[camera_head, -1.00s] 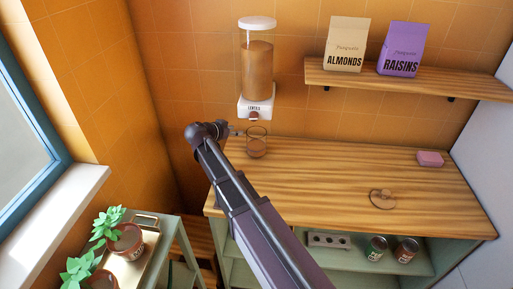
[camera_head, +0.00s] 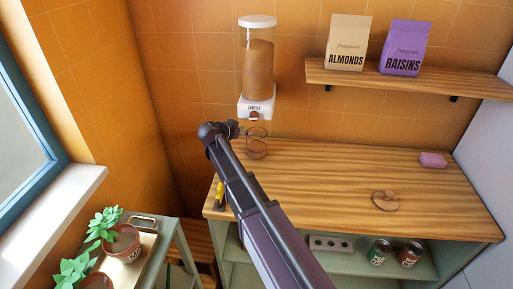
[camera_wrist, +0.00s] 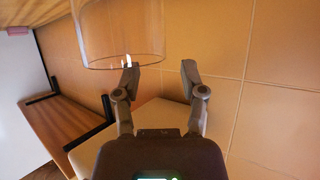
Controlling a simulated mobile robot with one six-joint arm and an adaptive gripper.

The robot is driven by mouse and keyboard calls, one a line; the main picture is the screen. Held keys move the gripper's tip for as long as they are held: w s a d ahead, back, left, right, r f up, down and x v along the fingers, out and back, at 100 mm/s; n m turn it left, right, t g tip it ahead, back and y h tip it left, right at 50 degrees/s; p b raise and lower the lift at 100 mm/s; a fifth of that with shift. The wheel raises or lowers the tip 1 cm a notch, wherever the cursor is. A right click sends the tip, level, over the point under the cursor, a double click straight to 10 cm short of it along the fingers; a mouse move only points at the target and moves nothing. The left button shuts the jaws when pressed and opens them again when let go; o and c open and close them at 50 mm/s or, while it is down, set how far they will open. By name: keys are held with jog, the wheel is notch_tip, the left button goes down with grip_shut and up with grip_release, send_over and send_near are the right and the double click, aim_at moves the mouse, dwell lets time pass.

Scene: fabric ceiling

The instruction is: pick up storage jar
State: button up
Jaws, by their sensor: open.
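The storage jar (camera_head: 257,149), clear glass with some brown contents at the bottom, stands on the wooden counter below the wall dispenser. My gripper (camera_head: 240,129) is at the jar's upper left side, partly hidden by my arm. In the wrist view the gripper (camera_wrist: 159,73) is open, with nothing between its fingers. Clear glass, seemingly the jar (camera_wrist: 118,30), fills the upper left there, its rim close to the left fingertip. I cannot tell whether they touch. A round lid with a knob (camera_head: 385,199) lies on the counter at right.
The lentil dispenser (camera_head: 257,75) hangs just above the jar. A yellow-handled item (camera_head: 220,195) lies at the counter's left edge and a pink block (camera_head: 433,160) at the right. Almond and raisin bags stand on a shelf (camera_head: 420,80).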

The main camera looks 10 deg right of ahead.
jog(key=shift+b+x, duration=0.65)
jog(key=shift+x, duration=1.35)
grip_shut()
